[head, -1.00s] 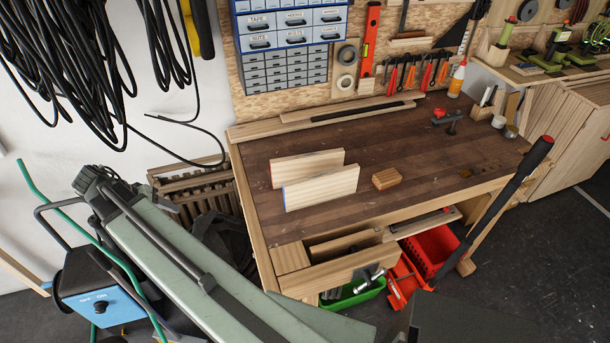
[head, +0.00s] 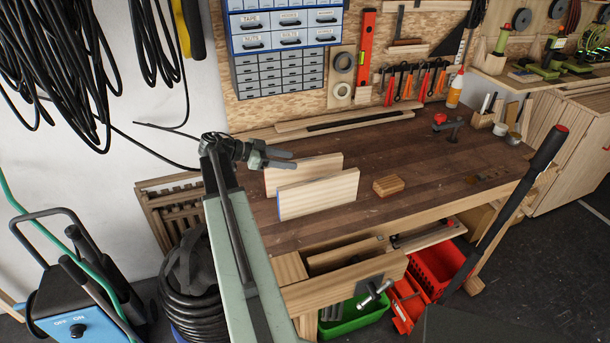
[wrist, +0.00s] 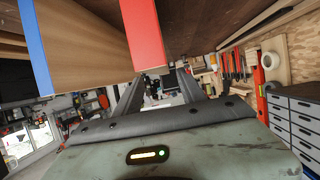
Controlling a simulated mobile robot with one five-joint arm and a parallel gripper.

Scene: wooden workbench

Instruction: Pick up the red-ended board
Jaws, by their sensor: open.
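The red-ended board (head: 310,170) stands on edge on the workbench, behind a second board (head: 320,193). Its red end (wrist: 143,35) shows at the upper middle of the wrist view. The second board has a blue end, seen at the left of the wrist view (wrist: 36,45). My gripper (head: 293,160) is open and empty at the left end of the red-ended board, and its fingers overlap that board's upper left part in the head view. In the wrist view the fingers (wrist: 160,80) lie just below the red end. I cannot tell whether they touch it.
A small wooden block (head: 388,186) lies right of the boards. A long wooden strip (head: 345,124) lies along the bench's back edge. The workbench top (head: 420,160) is mostly clear right of the boards.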

